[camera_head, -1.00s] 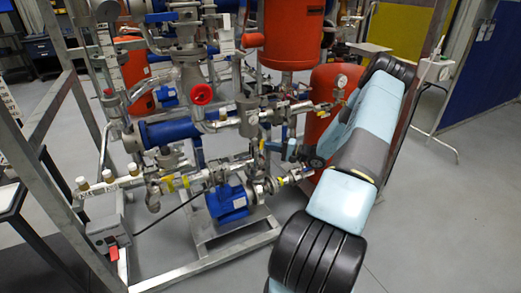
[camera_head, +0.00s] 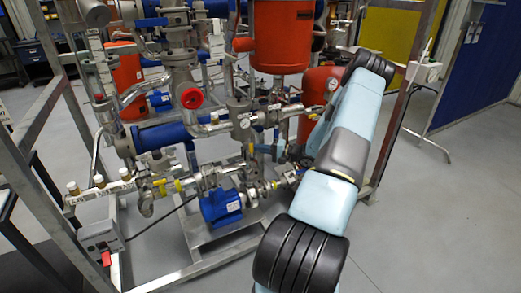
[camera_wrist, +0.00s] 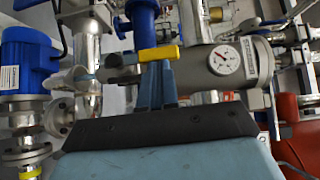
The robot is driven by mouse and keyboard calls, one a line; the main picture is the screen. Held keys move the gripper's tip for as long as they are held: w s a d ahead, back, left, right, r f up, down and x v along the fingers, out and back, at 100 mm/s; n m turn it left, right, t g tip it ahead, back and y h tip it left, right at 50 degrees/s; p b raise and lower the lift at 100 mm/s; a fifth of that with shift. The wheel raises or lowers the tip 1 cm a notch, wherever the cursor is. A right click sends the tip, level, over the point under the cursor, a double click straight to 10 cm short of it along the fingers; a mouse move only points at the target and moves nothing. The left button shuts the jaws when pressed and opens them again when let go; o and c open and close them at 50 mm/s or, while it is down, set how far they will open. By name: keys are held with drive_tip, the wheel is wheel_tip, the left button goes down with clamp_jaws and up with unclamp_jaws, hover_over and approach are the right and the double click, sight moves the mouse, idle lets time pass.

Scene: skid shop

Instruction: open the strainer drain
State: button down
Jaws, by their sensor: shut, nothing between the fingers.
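A short yellow lever (camera_wrist: 158,53) shows in the wrist view, lying roughly level on a small metal valve (camera_wrist: 113,61). It sits beside a grey cylindrical body, which seems to be the strainer (camera_wrist: 250,66), with a round dial gauge (camera_wrist: 224,60). My gripper (camera_wrist: 157,68) is shut and empty. Its fingertips overlap the lever from below in the picture; I cannot tell whether they touch it. In the head view the grey strainer body (camera_head: 241,122) stands amid the pipes, left of my arm. The lever is too small to make out there.
A blue pump motor (camera_wrist: 25,62) is left of my gripper in the wrist view, and an orange-red vessel (camera_wrist: 300,135) is at lower right. In the head view, the steel frame (camera_head: 45,215) surrounds the dense piping.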

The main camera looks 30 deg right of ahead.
drive_tip(key=w+d+v, duration=0.2)
drive_tip(key=v, duration=1)
drive_tip(key=shift+s+d+f, duration=0.15)
drive_tip(key=shift+s+d, duration=0.25)
